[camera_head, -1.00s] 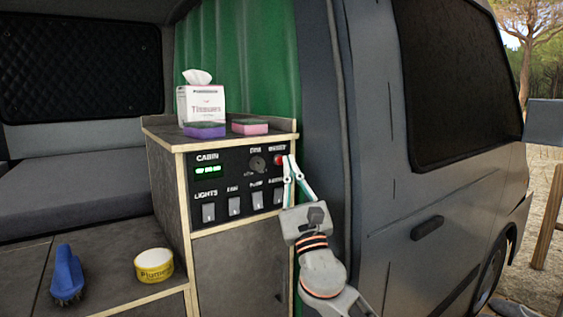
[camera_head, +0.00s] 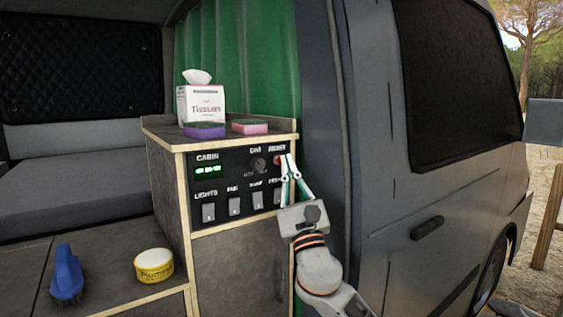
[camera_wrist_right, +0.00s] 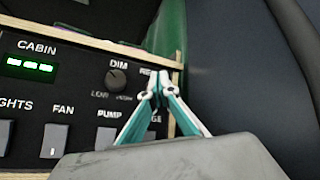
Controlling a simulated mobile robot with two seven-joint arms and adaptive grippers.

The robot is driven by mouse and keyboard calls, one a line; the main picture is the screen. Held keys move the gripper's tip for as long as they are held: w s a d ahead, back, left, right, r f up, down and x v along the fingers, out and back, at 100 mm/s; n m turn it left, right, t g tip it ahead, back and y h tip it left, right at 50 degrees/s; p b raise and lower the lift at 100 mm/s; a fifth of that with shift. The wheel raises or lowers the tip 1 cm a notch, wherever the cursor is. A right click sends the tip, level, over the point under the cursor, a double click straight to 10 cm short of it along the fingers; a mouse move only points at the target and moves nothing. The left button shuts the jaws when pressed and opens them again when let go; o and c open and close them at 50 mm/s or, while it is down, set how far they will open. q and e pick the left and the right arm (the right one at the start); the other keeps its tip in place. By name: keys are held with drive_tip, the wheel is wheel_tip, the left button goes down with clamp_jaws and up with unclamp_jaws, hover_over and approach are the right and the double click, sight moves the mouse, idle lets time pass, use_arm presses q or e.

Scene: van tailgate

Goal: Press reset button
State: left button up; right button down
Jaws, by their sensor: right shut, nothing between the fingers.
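The black control panel (camera_head: 233,168) is on the front of a cabinet and also fills the left of the right wrist view (camera_wrist_right: 72,84). The red reset button (camera_head: 278,160) is at its upper right, under a partly covered label. In the right wrist view the button is hidden behind my fingers. My right gripper (camera_head: 287,157) is shut and empty, its fingertips at or just in front of the button's right side. It also shows in the right wrist view (camera_wrist_right: 160,76). Whether the tips touch the button cannot be told. My left gripper is not in view.
The panel also has a green-lit display (camera_head: 208,170), a dim knob (camera_head: 258,164) and several rocker switches (camera_head: 234,206). A tissue box (camera_head: 203,106) and two sponges (camera_head: 250,127) sit on top. A blue brush (camera_head: 67,275) and yellow tin (camera_head: 153,266) lie lower left. The van's side is close right.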

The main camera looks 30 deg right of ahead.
drive_tip(key=shift+w, duration=0.45)
idle(0.8)
drive_tip(key=shift+s, duration=0.15)
drive_tip(key=shift+s+p, duration=0.3)
drive_tip(key=shift+s, duration=0.45)
drive_tip(key=s, duration=0.1)
drive_tip(key=s+p, duration=0.1)
drive_tip(key=s, duration=0.3)
drive_tip(key=shift+d+p, duration=0.25)
drive_tip(key=shift+p, duration=0.05)
idle(0.4)
